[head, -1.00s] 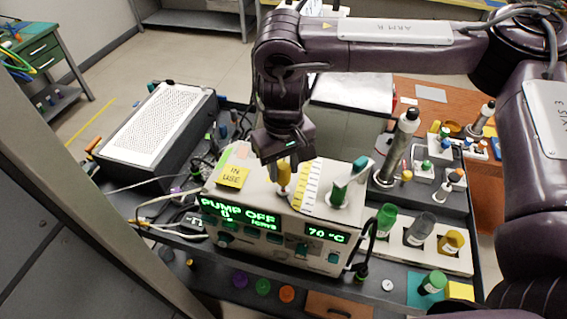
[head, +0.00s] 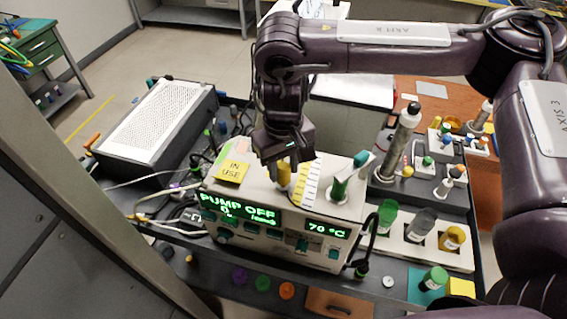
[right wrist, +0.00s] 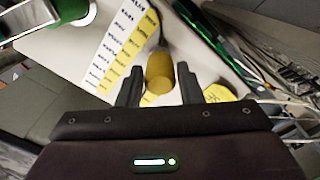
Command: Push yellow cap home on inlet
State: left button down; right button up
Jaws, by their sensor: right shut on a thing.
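The yellow cap (head: 284,174) is upright on top of the pale instrument box (head: 258,193), behind its front panel. The right wrist view shows the yellow cap (right wrist: 160,70) between the two dark fingers. My right gripper (head: 283,166) points down from above and is shut on the cap. The inlet is hidden under the cap and fingers, so I cannot tell how far the cap is seated. My left gripper is not in view.
A yellow-and-white label strip (head: 308,186) and a green-capped fitting (head: 340,188) stand right of the cap. A yellow note (head: 232,170) lies to its left. The panel display (head: 237,209) reads PUMP OFF. A tall grey cylinder (head: 402,140) stands farther right.

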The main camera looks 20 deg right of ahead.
aim_at(284, 166)
jog(key=shift+f, duration=0.55)
jog(key=shift+f+b, duration=0.35)
jog(key=shift+b, duration=0.05)
jog(key=o, duration=1.1)
jog(key=shift+c, duration=0.2)
jog(key=shift+r+b, duration=0.5)
jog(key=shift+r, duration=3.4)
